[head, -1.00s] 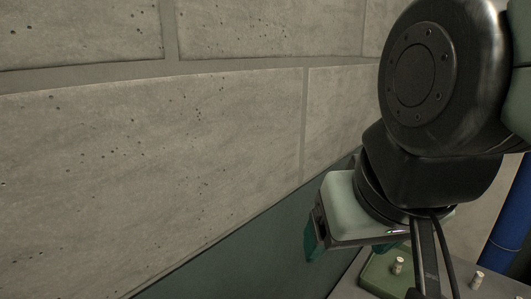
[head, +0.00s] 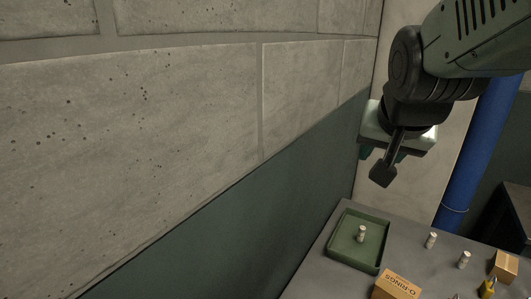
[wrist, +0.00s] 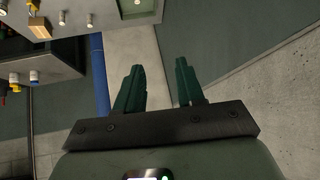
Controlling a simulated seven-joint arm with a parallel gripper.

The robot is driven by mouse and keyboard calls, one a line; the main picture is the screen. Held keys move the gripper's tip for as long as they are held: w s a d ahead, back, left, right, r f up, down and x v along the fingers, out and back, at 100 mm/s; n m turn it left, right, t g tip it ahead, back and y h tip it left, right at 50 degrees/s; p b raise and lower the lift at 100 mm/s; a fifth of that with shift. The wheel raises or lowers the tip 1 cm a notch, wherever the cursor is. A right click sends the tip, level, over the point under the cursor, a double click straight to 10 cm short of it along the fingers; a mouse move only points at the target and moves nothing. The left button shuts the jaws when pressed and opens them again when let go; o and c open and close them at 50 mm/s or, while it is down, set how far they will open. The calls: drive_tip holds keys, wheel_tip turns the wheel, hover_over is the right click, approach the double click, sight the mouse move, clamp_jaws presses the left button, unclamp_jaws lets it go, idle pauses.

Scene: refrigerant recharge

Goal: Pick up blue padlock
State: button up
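I cannot make out a blue padlock in any view. A yellow padlock-like item (head: 487,288) sits at the lower right edge of the head view, partly cut off. My gripper (wrist: 160,75) is open and empty, its two green fingers apart in the wrist view.
A grey bench (head: 325,263) holds a green tray (head: 345,262) with a small cylinder (head: 361,233) in it. An O-rings box (head: 397,286), a smaller box (head: 505,265) and two cylinders stand beside it. A blue pipe (head: 477,145) rises behind.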

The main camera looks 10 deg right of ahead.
drive_tip(key=s+d+f+m+t+y, duration=0.1)
drive_tip(key=s+d+f+m+y, duration=0.15)
drive_tip(key=d+f+m, duration=0.85)
drive_tip(key=s+d+f+m+y, duration=0.2)
drive_tip(key=s+d+f+m, duration=0.2)
drive_tip(key=d+f+m, duration=0.6)
drive_tip(key=s+d+f+m+h, duration=0.6)
drive_tip(key=s+d+f+m, duration=0.15)
drive_tip(key=s, duration=0.35)
drive_tip(key=s+d+f+m+h, duration=0.65)
drive_tip(key=s+f+m, duration=0.2)
drive_tip(key=s, duration=0.35)
drive_tip(key=shift+m, duration=0.3)
drive_tip(key=x, duration=0.5)
drive_tip(key=shift+s+d, duration=0.25)
drive_tip(key=shift+d, duration=0.05)
drive_tip(key=x, duration=0.5)
drive_tip(key=shift+w+d, duration=0.2)
drive_tip(key=shift+d, duration=0.05)
clamp_jaws()
